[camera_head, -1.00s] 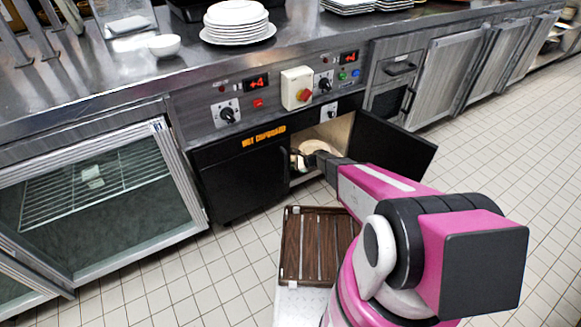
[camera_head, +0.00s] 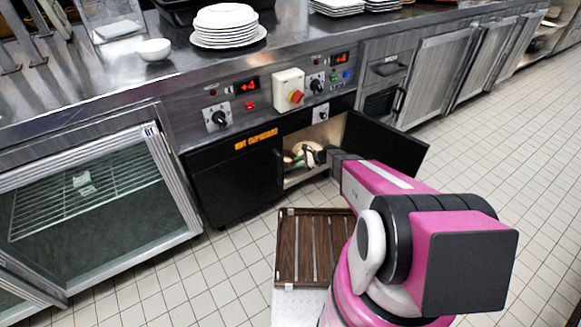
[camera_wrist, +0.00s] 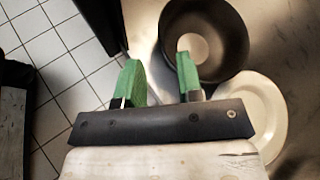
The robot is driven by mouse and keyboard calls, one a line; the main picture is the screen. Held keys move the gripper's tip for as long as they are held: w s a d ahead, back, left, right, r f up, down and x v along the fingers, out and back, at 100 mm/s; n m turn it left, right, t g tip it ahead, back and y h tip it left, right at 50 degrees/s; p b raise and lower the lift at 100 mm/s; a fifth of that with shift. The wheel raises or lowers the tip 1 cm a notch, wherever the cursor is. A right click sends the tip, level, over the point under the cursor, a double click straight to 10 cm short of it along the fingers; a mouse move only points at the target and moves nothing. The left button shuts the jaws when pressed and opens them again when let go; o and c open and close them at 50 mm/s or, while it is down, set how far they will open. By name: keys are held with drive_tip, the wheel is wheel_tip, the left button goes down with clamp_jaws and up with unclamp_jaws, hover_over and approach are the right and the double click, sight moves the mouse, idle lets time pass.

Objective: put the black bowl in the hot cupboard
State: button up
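The black bowl (camera_wrist: 237,45) stands upright on the metal floor inside the hot cupboard (camera_head: 237,185), beside a pale plate. My gripper (camera_wrist: 158,70) has two green fingers set well apart, with a clear gap between them. I cannot tell whether the right finger touches the bowl. In the head view my gripper (camera_head: 295,158) is at the open cupboard doorway, and the bowl is hard to make out there.
The cupboard's right door (camera_head: 385,146) stands open beside my arm. A slatted brown tray (camera_head: 300,250) is below the doorway. The counter above holds stacked plates (camera_head: 228,30) and a white bowl (camera_head: 154,49).

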drive_tip(key=s+d+r+n+h, duration=0.6)
drive_tip(key=s+r, duration=0.6)
drive_tip(key=r, duration=0.2)
drive_tip(key=s+d+r+n+g+h, duration=0.1)
drive_tip(key=s+d+r+n+h, duration=0.5)
drive_tip(key=r, duration=0.8)
drive_tip(key=s+d+n, duration=0.3)
drive_tip(key=s+d, duration=0.2)
drive_tip(key=s, duration=0.1)
drive_tip(key=shift+r, duration=0.25)
drive_tip(key=shift+a, duration=0.1)
